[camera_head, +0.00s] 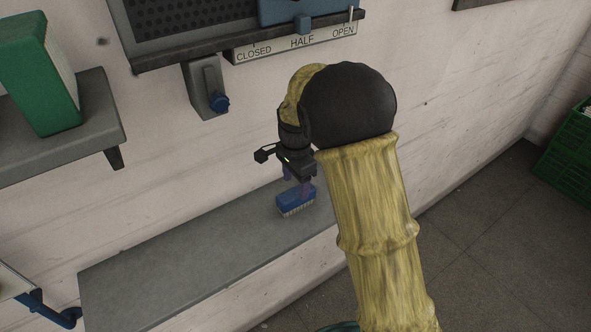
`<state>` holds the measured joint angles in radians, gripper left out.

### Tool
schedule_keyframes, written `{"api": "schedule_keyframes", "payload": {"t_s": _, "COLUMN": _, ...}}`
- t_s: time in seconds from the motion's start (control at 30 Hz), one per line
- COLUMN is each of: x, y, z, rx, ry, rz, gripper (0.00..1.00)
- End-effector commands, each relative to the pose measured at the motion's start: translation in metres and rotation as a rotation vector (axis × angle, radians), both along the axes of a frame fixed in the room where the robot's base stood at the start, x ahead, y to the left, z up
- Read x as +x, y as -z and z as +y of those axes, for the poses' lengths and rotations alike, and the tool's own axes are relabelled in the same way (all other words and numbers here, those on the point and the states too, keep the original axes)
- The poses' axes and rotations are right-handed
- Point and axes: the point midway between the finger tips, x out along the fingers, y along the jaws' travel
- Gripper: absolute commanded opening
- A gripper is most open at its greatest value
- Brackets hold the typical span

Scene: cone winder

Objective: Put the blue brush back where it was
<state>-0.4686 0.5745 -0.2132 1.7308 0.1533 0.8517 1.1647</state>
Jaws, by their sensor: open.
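The blue brush (296,203) has a blue body and pale bristles facing down. It stands on the grey shelf (200,255), toward the shelf's right end. My gripper (298,185) is open and points down at the brush from just above. Its purple fingers are at the top of the brush; I cannot tell whether they touch it. My arm hides the right end of the shelf and part of the wall behind.
A panel above has a slider label (302,42) reading CLOSED, HALF, OPEN. A green box (40,75) stands on an upper left shelf (90,125). Green crates (570,150) stand at right. The shelf's left part is clear.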

Motion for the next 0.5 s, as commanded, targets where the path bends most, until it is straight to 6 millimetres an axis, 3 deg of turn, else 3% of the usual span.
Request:
{"api": "schedule_keyframes", "payload": {"t_s": 0.2, "x": 0.001, "y": -0.041, "z": 0.001, "rx": 0.002, "ry": -0.002, "rz": -0.005, "gripper": 0.62}}
{"api": "schedule_keyframes", "payload": {"t_s": 0.5, "x": 0.0, "y": -0.06, "z": 0.0, "rx": -0.001, "ry": -0.001, "rz": 0.002, "gripper": 0.62}}
